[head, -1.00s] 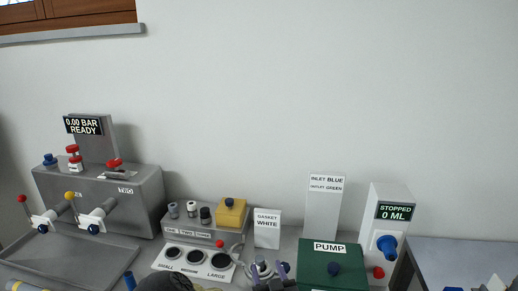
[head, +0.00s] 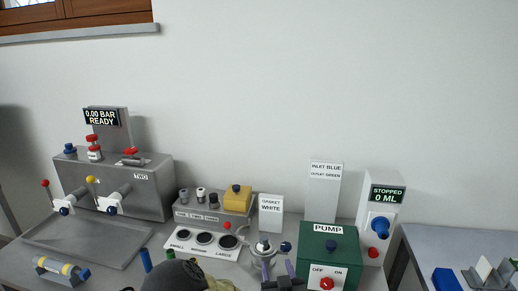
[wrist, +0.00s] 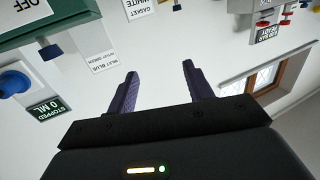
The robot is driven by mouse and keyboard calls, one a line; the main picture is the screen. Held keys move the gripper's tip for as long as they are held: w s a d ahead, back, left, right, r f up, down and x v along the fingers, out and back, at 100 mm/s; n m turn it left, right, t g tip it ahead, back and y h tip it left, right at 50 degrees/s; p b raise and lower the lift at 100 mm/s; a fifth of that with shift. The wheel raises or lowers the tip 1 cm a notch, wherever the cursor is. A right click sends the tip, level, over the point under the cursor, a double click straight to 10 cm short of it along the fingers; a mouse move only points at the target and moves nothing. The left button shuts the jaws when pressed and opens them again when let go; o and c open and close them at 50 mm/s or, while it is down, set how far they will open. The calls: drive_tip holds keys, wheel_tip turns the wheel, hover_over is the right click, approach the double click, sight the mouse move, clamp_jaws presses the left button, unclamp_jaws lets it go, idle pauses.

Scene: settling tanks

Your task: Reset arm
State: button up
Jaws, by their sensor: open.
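My gripper (wrist: 158,88) is open and empty in the wrist view, its two dark purple fingers spread apart with only wall behind them. The wrist picture is upside down. In the head view my gripper (head: 282,274) shows at the bottom, in front of the bench and left of the green pump box (head: 326,246). My dark arm shows at the bottom edge, left of the gripper. No object is between the fingers.
A grey pressure machine (head: 118,188) with levers stands left, above a grey tray (head: 85,240). A yellow block (head: 237,198), gasket sign (head: 271,214), inlet sign (head: 322,205) and a dispenser (head: 380,215) reading 0 ML line the back. A side table (head: 450,250) is right. The wall above is clear.

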drive_tip(key=s+d+f+m+g+h+b, duration=0.3)
drive_tip(key=d+f+m+g+h, duration=0.2)
drive_tip(key=d+f+g, duration=0.4)
drive_tip(key=s+d+r+n+g+y+b, duration=0.1)
drive_tip(key=s+r+g, duration=0.4)
drive_tip(key=s, duration=0.9)
drive_tip(key=shift+s+d+r+n+g+y+b, duration=0.2)
drive_tip(key=shift+s+r+n+g+y+b, duration=0.15)
drive_tip(key=shift+n+y+b, duration=0.65)
drive_tip(key=shift+w, duration=0.15)
